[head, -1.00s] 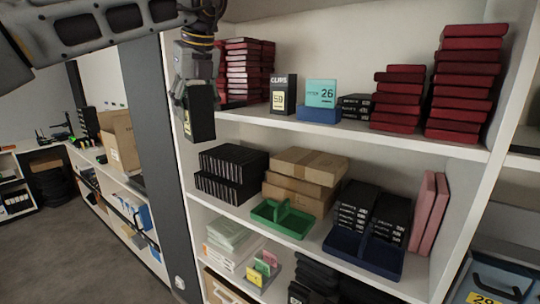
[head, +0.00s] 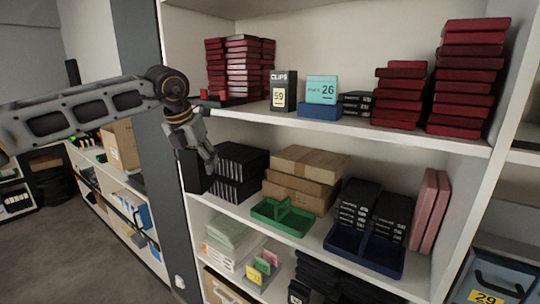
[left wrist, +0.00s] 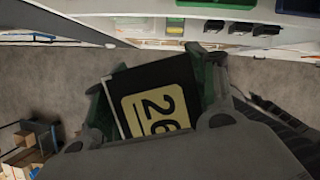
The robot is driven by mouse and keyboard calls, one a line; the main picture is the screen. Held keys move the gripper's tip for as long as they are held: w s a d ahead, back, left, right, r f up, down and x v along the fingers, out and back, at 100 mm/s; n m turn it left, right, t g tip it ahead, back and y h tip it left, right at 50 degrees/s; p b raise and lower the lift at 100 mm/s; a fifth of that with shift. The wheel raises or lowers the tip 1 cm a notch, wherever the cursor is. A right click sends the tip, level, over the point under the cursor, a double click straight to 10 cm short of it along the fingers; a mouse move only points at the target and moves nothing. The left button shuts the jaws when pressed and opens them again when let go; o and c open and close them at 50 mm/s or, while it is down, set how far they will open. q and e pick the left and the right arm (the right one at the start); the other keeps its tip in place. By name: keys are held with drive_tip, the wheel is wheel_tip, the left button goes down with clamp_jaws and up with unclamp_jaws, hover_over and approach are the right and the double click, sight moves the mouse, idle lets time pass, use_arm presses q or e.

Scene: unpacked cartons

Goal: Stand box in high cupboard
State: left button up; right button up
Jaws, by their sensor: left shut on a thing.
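My left gripper (head: 207,150) is shut on a black box (head: 193,173), held in front of the shelving's left upright at middle-shelf height. In the left wrist view the box (left wrist: 158,98) sits between the fingers and shows a yellow label reading 26. In the head view its label is hidden. The upper shelf (head: 400,137) of the cupboard carries a black CLIPS box (head: 284,91) with a yellow 59 label, standing upright. Right of it a teal card (head: 321,89) marked 26 stands at a blue holder (head: 319,111). My right gripper is not in view.
Dark red box stacks (head: 243,68) stand left on the upper shelf, with more red stacks (head: 466,80) at right. The middle shelf holds black stacks (head: 240,170), cartons (head: 302,175), a green tray (head: 283,217) and a blue tray (head: 365,250). A narrow strip is bare along the upper shelf's front.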

use_arm(q)
drive_tip(key=s+a+f+m+g+h+b, duration=0.1)
drive_tip(key=s+f+m+g+h, duration=0.15)
drive_tip(key=f+m, duration=0.8)
drive_tip(key=s+a+f+m+g+h, duration=0.1)
drive_tip(key=f+m+g, duration=0.2)
drive_tip(key=f+m, duration=0.75)
drive_tip(key=s+f+m+g+y+b, duration=0.1)
drive_tip(key=s+f+m, duration=0.4)
drive_tip(key=f, duration=0.7)
drive_tip(key=s+f+m+g+y, duration=0.2)
drive_tip(key=s+f+m, duration=0.4)
drive_tip(key=f, duration=0.6)
drive_tip(key=shift+a+m+y+b, duration=0.3)
drive_tip(key=shift+m+y+b, duration=0.15)
drive_tip(key=shift+y, duration=0.4)
drive_tip(key=shift+s+a, duration=0.1)
drive_tip(key=shift+s, duration=0.05)
